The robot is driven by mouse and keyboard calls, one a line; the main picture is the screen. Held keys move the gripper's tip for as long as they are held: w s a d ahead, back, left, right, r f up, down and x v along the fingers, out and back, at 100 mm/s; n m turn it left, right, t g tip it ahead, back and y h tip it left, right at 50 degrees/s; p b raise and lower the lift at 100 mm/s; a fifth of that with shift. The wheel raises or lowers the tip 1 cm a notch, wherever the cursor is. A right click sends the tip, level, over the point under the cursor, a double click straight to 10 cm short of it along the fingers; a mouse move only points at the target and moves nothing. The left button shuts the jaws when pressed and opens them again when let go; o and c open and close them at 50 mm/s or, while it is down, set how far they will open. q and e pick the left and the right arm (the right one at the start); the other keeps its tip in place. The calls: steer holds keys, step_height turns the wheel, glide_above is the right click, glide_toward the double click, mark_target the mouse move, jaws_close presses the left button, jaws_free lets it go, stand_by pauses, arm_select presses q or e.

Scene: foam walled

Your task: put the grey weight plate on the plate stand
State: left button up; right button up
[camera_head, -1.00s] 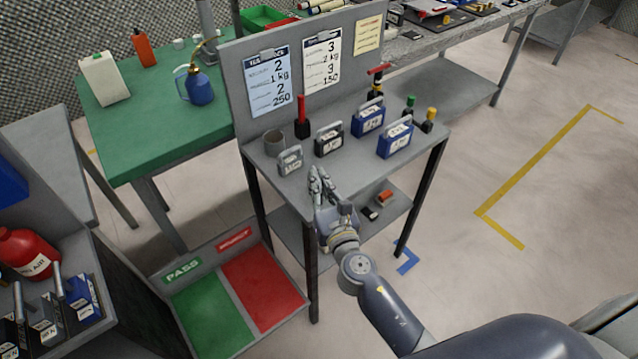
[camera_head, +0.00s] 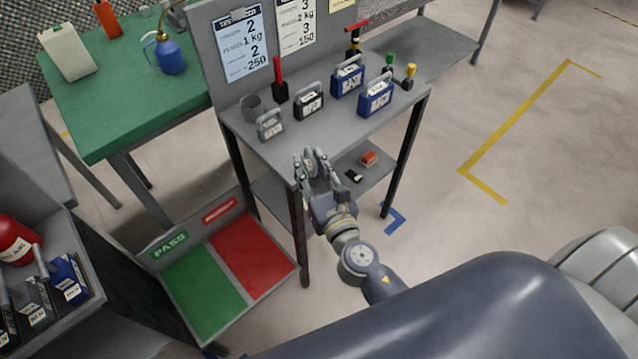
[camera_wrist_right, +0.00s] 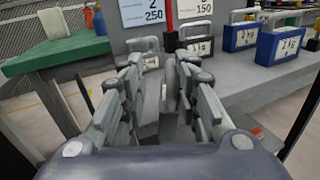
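A grey block-shaped weight (camera_head: 270,125) with a handle and a white label stands upright at the front left of the small grey table; its handle also shows in the right wrist view (camera_wrist_right: 142,44). I take it for the grey weight plate. My right gripper (camera_head: 312,156) is open at the table's front edge, in front of and to the right of this weight, apart from it. In the right wrist view the open fingers (camera_wrist_right: 160,75) partly hide the weight. I cannot tell for sure which thing is the plate stand. My left gripper is not in view.
Beside the grey weight stand a grey cup (camera_head: 251,106), a black weight (camera_head: 309,101), two blue weights (camera_head: 376,98) and a red-handled post (camera_head: 280,82). A pass/reject tray (camera_head: 268,283) lies lower left. A rack (camera_head: 78,318) holds several weights at far left.

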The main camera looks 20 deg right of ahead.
steer(key=shift+s+r+b, duration=0.15)
steer(key=shift+s+b, duration=0.5)
steer(key=shift+s, duration=2.05)
steer(key=o, duration=1.7)
steer(key=s, duration=1.2)
jaws_close()
